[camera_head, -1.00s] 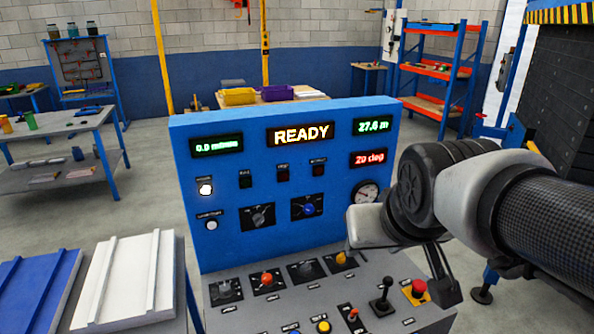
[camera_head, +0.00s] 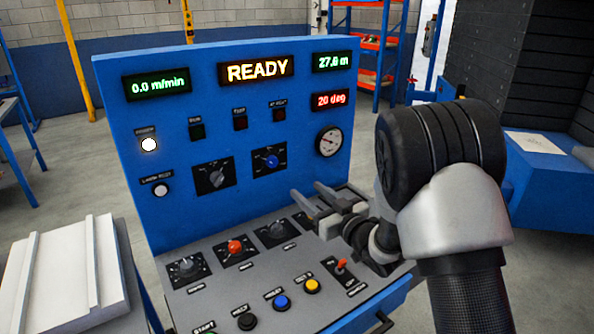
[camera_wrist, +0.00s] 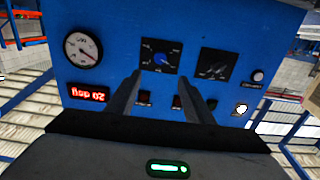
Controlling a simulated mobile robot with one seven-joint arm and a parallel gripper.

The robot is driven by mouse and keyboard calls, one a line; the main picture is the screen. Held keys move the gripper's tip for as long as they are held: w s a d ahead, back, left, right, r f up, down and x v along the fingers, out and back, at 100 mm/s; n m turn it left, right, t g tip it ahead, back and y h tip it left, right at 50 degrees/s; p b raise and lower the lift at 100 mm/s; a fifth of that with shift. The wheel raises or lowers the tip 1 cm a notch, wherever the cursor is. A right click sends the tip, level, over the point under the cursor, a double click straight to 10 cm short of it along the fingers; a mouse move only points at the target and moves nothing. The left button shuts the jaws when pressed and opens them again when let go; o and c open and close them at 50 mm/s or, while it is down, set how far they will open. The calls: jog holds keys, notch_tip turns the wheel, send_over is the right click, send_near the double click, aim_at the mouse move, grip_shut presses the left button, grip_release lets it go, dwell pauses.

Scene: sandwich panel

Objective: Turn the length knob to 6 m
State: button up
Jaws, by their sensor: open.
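The blue control panel (camera_head: 115,75) carries a blue-capped knob (camera_head: 272,160) and a black knob (camera_head: 217,177) on its upright face. The sloped desk has a black knob (camera_head: 186,266), an orange knob (camera_head: 235,247) and another dark knob (camera_head: 276,230) partly by my arm. The labels are too small to read, so I cannot tell which is the length knob. My gripper (camera_head: 308,192) is open and empty, above the desk and below the blue-capped knob. In the upside-down wrist view, the blue-capped knob (camera_wrist: 161,58) appears beyond the gap between the fingertips (camera_wrist: 161,79), apart from them.
Displays read READY (camera_head: 256,71), 0.0 m/min (camera_head: 158,85) and 20 deg (camera_head: 330,100). A round gauge (camera_head: 329,142) sits right of the knobs. Push buttons (camera_head: 281,301) and a red-tipped toggle (camera_head: 341,265) stand on the desk near my arm. White panels (camera_head: 70,270) lie at left.

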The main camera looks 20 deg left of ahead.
aim_at(274, 164)
jog(key=b+x, duration=0.1)
jog(key=x, duration=1.6)
jog(key=shift+w+a, duration=0.1)
jog(key=c, duration=1)
